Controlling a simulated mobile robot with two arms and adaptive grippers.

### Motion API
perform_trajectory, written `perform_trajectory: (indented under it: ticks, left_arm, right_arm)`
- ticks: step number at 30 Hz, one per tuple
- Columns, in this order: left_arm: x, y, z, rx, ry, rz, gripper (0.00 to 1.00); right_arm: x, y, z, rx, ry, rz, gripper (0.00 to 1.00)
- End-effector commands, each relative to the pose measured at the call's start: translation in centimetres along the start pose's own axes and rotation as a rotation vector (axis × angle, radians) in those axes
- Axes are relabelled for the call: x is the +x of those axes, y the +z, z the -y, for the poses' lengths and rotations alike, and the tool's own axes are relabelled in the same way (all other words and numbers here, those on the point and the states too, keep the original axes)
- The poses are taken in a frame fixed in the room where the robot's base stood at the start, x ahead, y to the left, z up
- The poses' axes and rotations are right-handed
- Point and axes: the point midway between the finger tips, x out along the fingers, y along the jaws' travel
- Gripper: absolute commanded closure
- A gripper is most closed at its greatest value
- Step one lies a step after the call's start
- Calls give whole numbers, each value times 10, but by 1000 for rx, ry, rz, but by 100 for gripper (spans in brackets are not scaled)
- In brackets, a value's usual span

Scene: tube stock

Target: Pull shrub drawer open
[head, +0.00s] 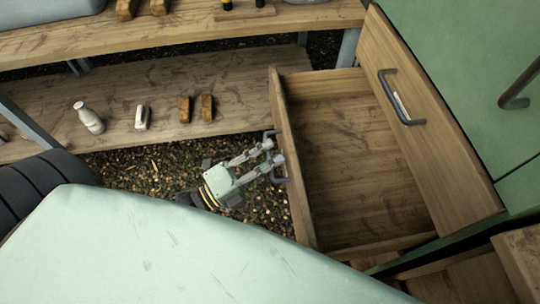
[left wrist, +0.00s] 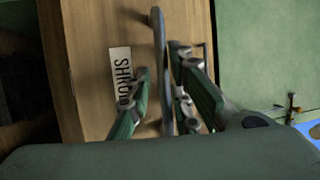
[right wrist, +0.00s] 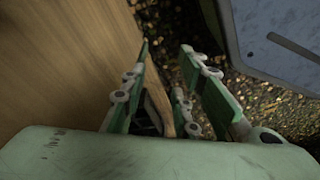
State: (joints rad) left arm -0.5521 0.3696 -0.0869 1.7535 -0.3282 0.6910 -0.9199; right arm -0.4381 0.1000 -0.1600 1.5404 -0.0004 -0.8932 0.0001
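The shrub drawer is a wooden box standing out from the green cabinet in the head view, its inside bare and empty. Its dark bar handle (head: 276,180) is on the front panel (head: 293,170). My left gripper (head: 272,152) is at this handle, its fingers apart. In the left wrist view, the handle (left wrist: 158,45) runs between the fingers, nearer the right one. A white label (left wrist: 121,65) reading SHRUB, partly covered by a finger, is beside it. My right gripper (right wrist: 166,50) is open beside a wooden surface. It does not show in the head view.
A closed wooden drawer front (head: 440,120) with its own handle is above the open drawer. A wooden shelf (head: 230,85) at upper left holds a white bottle (head: 88,117) and small blocks. Gravel lies below. A pale green surface (head: 150,250) covers the lower foreground.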

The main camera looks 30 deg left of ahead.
Motion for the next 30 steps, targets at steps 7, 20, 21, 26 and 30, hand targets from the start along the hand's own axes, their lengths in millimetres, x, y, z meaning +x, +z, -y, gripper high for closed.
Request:
perform_trajectory:
  ticks: [7, 20, 21, 26, 30]
  left_arm:
    - [1, 0, 2, 3, -5, -1, 73]
    - [-46, 0, 1, 3, 0, 1, 73]
    - [-56, 0, 0, 2, 1, 1, 73]
    - [-88, 0, 1, 3, -1, 1, 73]
    - [-108, 1, 1, 3, -3, 0, 73]
  right_arm:
    - [0, 0, 0, 0, 0, 0, 72]
    - [-1, 0, 1, 0, -1, 0, 72]
    - [-1, 0, 1, 0, -1, 0, 72]
    - [-1, 0, 0, 0, -1, 0, 72]
    - [-1, 0, 0, 0, -1, 0, 72]
